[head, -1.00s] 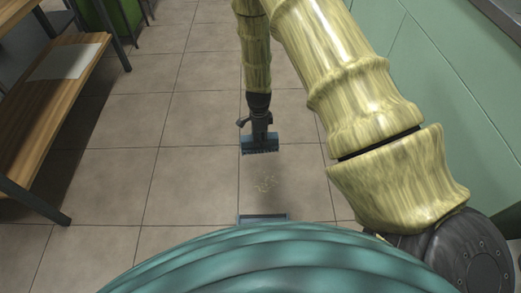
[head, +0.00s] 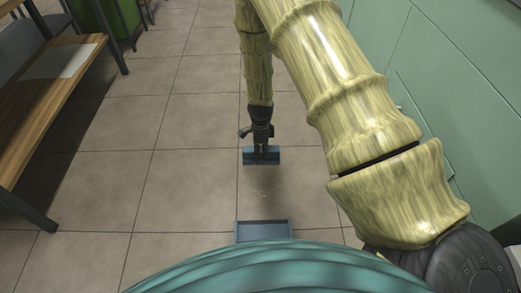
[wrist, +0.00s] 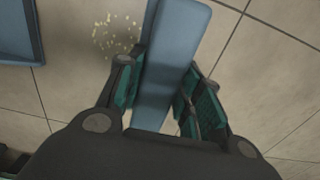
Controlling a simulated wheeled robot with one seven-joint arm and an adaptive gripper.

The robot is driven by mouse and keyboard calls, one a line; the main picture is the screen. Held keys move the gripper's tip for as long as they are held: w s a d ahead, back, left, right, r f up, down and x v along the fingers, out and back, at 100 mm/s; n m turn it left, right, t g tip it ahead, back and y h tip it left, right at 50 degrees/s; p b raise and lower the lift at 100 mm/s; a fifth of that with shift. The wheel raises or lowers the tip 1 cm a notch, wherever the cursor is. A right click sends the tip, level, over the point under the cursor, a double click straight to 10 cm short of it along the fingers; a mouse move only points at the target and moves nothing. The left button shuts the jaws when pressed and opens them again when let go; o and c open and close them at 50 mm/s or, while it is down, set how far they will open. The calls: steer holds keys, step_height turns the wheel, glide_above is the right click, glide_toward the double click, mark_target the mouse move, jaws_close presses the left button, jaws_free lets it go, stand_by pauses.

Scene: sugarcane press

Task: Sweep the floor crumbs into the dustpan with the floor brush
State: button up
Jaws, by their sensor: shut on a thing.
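My gripper (head: 260,133) is shut on the blue-grey floor brush (head: 261,158). In the wrist view the green-padded fingers (wrist: 162,92) clasp the brush's long blue body (wrist: 178,45) from both sides. The brush hangs bristles down; whether they touch the floor is unclear. Pale yellow floor crumbs (head: 262,189) lie just on the near side of the brush, faint in shadow. The wrist view shows them more clearly as a loose scatter (wrist: 117,33) left of the brush, apart from it. The blue dustpan (head: 264,237) lies nearer to me, beyond the crumbs, its near part hidden by my body.
A green bin (head: 112,20) is at the far left. Green cabinets (head: 440,75) line the right side. The tiled floor (head: 185,170) around the brush is clear.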

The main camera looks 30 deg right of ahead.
mark_target(261, 160)
step_height(261, 160, down, 3)
steer(key=b, duration=0.2)
steer(key=shift+f+b, duration=0.15)
steer(key=shift+b, duration=0.25)
steer(key=shift+f, duration=1.9)
steer(key=shift+f, duration=0.25)
steer(key=shift+p, duration=0.3)
